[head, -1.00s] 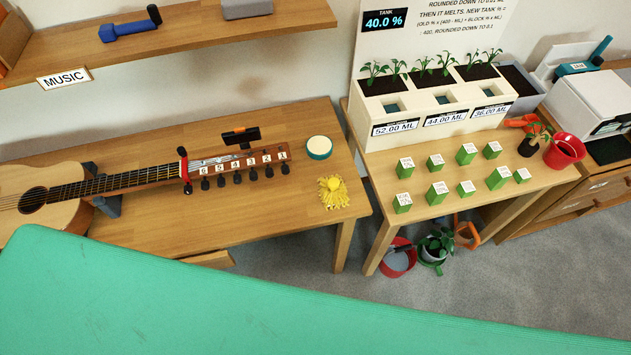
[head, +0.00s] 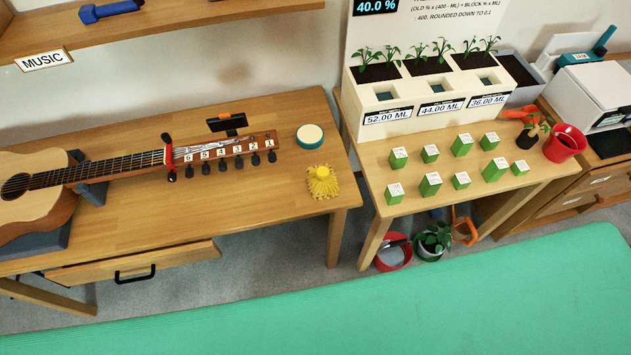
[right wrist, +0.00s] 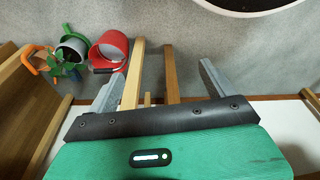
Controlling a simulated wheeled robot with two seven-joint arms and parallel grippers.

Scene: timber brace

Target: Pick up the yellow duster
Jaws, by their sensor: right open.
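The yellow duster (head: 322,181) lies on the right end of the wooden music table (head: 230,205), near its front edge, in the head view. It has a fringed edge and a raised yellow knob on top. Neither gripper shows in the head view. My right gripper (right wrist: 158,85) shows in the right wrist view, with its two grey fingers spread wide apart and nothing between them nearby. The duster is not visible in the right wrist view. My left gripper is not in view.
A guitar (head: 50,185) lies on the table's left, and a round white-and-teal tin (head: 310,136) stands just behind the duster. A drawer (head: 135,262) sticks out below. Green blocks (head: 430,184) stand on the right table. A red bucket (right wrist: 109,50) stands on the floor.

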